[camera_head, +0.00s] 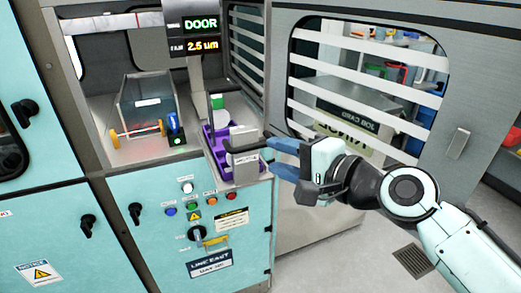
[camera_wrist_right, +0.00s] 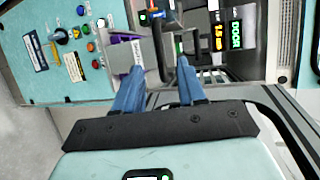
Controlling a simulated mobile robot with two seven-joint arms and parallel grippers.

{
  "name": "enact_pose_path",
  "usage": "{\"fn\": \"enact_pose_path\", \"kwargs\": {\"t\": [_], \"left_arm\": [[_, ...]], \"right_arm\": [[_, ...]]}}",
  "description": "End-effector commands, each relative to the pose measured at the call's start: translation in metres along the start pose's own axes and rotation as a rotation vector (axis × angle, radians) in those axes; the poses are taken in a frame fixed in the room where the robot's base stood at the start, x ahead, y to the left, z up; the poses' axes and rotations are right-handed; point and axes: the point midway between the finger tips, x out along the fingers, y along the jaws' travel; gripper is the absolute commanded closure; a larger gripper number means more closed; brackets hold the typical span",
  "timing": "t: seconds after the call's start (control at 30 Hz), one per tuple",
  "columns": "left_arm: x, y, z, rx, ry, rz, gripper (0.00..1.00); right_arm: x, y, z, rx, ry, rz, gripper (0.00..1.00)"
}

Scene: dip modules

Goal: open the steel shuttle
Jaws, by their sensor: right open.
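The steel shuttle (camera_head: 244,138) is a small grey metal box with a printed label. It sits on a purple holder (camera_head: 220,165) at the right end of the cabinet's work ledge, and its lid looks closed. In the right wrist view the shuttle (camera_wrist_right: 148,52) lies just beyond and between the fingers. My right gripper (camera_head: 266,156) has its blue fingers apart, reaching in from the right close to the shuttle. The right wrist view shows the fingers (camera_wrist_right: 159,62) spread with a gap. I cannot tell whether they touch the shuttle. My left gripper is out of view.
A clear-walled box (camera_head: 148,100) with a yellow-ended roller stands left on the ledge. A display (camera_head: 200,34) reading DOOR rises behind the shuttle. A panel of buttons (camera_head: 188,187) is below. An open windowed door (camera_head: 440,150) stands behind my right arm.

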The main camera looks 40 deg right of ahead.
Motion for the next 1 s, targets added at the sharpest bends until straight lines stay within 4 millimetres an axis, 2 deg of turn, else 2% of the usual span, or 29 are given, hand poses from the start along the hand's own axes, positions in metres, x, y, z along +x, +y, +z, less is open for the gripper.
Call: {"fn": "enact_pose_path", "kwargs": {"t": [0.03,0.13,0.33,1.0], "left_arm": [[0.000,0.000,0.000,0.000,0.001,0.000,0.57],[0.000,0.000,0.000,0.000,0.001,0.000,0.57],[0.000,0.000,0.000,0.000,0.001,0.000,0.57],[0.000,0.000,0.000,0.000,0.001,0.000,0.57]], "right_arm": [[-0.012,-0.001,0.000,-0.001,0.003,-0.003,0.60],[-0.030,0.000,0.000,0.000,0.002,-0.002,0.60],[-0.050,0.000,0.000,0.000,0.001,0.001,0.60],[-0.050,0.002,-0.001,0.000,0.000,0.006,0.60]]}}
